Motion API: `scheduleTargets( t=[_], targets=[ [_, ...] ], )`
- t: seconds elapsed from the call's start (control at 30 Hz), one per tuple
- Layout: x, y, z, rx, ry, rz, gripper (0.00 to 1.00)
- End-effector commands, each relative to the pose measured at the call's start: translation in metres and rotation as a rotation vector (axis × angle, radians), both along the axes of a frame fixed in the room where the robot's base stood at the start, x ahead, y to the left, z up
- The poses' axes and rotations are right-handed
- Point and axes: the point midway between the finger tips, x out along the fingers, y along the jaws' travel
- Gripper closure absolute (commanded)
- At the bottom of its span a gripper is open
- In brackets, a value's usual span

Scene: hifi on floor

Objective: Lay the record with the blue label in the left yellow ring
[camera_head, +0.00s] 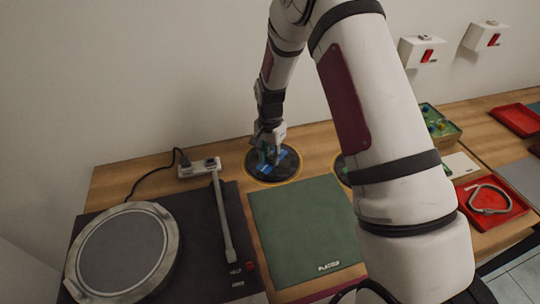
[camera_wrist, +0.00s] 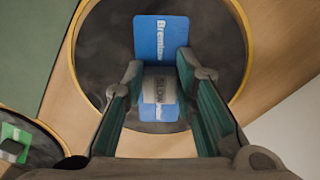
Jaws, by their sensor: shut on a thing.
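The black record with the blue label (camera_head: 289,163) lies inside the left yellow ring (camera_head: 248,173) at the back of the table, looking flat. In the wrist view the record (camera_wrist: 110,50) fills most of the yellow ring (camera_wrist: 245,30), and its blue label (camera_wrist: 160,38) shows between and beyond the fingers. My gripper (camera_head: 270,155) points down at the label. The finger contact is partly hidden.
A second ring with a green-labelled record (camera_wrist: 15,140) is mostly behind my arm in the head view. A turntable (camera_head: 120,250) with a tonearm (camera_head: 222,215) stands at left. A green sleeve (camera_head: 305,230) lies in front. Red trays (camera_head: 500,215) are at right.

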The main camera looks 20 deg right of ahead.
Motion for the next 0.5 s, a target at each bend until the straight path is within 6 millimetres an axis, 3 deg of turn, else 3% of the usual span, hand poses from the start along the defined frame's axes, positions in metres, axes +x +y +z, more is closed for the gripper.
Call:
scheduleTargets(
  t=[0.43, 0.47, 0.5],
  targets=[
    [0.0001, 0.0001, -0.0019, 0.000, 0.000, 0.000, 1.00],
    [0.0001, 0.0001, -0.0019, 0.000, 0.000, 0.000, 0.67],
    [0.0001, 0.0001, -0.0019, 0.000, 0.000, 0.000, 0.58]
  ],
)
